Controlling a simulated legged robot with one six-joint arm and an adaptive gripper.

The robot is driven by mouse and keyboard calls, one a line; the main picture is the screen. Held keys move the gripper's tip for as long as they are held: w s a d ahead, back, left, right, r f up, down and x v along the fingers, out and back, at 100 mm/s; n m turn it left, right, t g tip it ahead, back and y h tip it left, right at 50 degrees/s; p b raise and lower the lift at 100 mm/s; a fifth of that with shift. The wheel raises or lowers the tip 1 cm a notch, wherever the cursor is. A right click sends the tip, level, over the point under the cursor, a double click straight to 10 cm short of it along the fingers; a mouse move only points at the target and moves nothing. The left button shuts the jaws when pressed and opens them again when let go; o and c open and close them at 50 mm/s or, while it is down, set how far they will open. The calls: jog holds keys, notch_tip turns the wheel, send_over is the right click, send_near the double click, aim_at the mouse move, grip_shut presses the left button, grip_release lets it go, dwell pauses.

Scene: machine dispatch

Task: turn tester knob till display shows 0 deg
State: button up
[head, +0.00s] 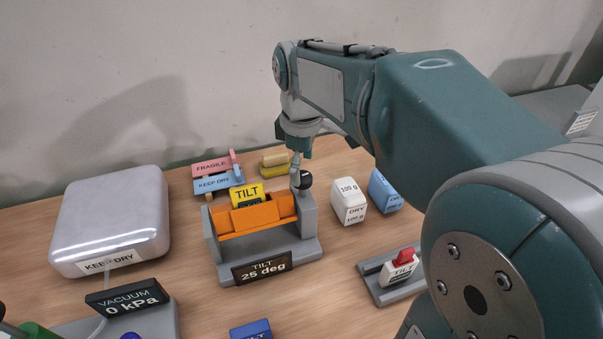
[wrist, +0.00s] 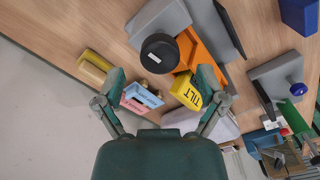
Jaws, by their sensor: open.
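The tilt tester (head: 312,250) is a grey frame holding an orange cradle (head: 262,216). Its front display (head: 262,267) reads "TILT 25 deg". The round black knob (head: 305,180) is at the frame's upper right; in the wrist view the knob (wrist: 159,53) shows a small white mark. A yellow block (wrist: 186,90) marked "TILT" is at the cradle. My gripper (wrist: 162,74) is open, its fingers spread to either side of the knob in the wrist view, with nothing between them. In the head view my gripper is over the knob; whether it touches cannot be told.
White (head: 349,200) and blue (head: 384,190) blocks stand right of the tester. A red-switch unit (head: 402,268) is at front right. Pink and blue labelled blocks (head: 218,183) and a yellow one (head: 273,164) lie behind. A vacuum display (head: 127,298) and pale case (head: 112,215) are left.

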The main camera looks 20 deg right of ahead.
jog(key=shift+f, duration=1.3)
jog(key=c, duration=1.1)
jog(key=shift+m, duration=0.3)
jog(key=shift+c, duration=0.2)
jog(key=m, duration=0.4)
jog(key=shift+m, duration=0.3)
jog(key=m, duration=0.4)
jog(key=shift+s+f+m, duration=0.1)
jog(key=shift+m, duration=0.2)
jog(key=m, duration=0.9)
jog(key=shift+m, duration=0.5)
